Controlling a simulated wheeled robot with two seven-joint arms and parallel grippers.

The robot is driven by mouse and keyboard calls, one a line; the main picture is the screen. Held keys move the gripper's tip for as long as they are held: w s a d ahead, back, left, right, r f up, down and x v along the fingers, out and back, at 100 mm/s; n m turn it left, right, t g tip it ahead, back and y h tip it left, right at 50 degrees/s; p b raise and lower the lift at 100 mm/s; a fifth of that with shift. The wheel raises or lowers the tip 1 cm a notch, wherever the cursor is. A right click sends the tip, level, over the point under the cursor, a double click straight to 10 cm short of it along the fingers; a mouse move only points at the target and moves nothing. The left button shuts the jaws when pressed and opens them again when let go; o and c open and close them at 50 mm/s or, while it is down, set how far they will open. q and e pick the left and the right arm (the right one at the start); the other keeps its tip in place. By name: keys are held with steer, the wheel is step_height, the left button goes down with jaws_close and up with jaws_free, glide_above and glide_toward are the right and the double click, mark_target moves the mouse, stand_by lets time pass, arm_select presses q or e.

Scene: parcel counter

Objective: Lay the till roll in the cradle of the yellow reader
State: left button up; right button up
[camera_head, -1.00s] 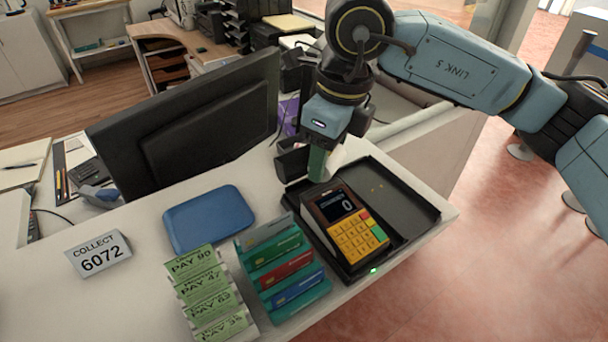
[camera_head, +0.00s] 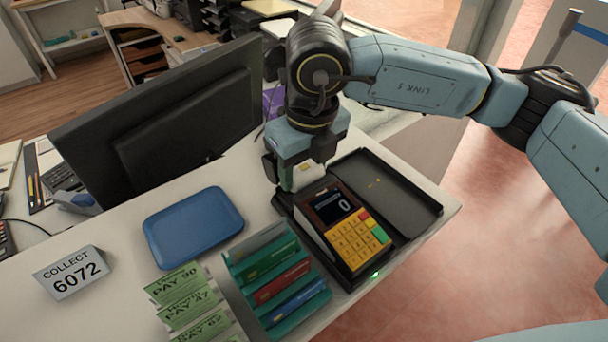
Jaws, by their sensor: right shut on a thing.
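The yellow reader (camera_head: 357,245) has yellow keys, one red and one green key, and a screen showing 0. My right gripper (camera_head: 303,181) points down just behind the reader's top end. It is shut on a white thing, the till roll (camera_head: 310,176), mostly hidden by the fingers. The cradle at the back of the reader is hidden behind the gripper and screen housing, so I cannot tell whether the roll touches it. My left gripper is not in view.
Left of the reader stand a teal card rack (camera_head: 277,275), green PAY slips (camera_head: 190,305), a blue tray (camera_head: 195,225) and a COLLECT 6072 sign (camera_head: 72,272). A monitor (camera_head: 165,120) stands close behind.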

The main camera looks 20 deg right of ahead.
mark_target(310, 175)
steer(key=shift+f, duration=1.1)
steer(key=shift+f, duration=0.15)
steer(key=o, duration=1)
steer(key=shift+o, duration=0.2)
step_height(310, 175, up, 12)
steer(key=s, duration=0.1)
steer(key=shift+s+d, duration=0.2)
steer(key=shift+d, duration=0.05)
steer(key=shift+p, duration=0.35)
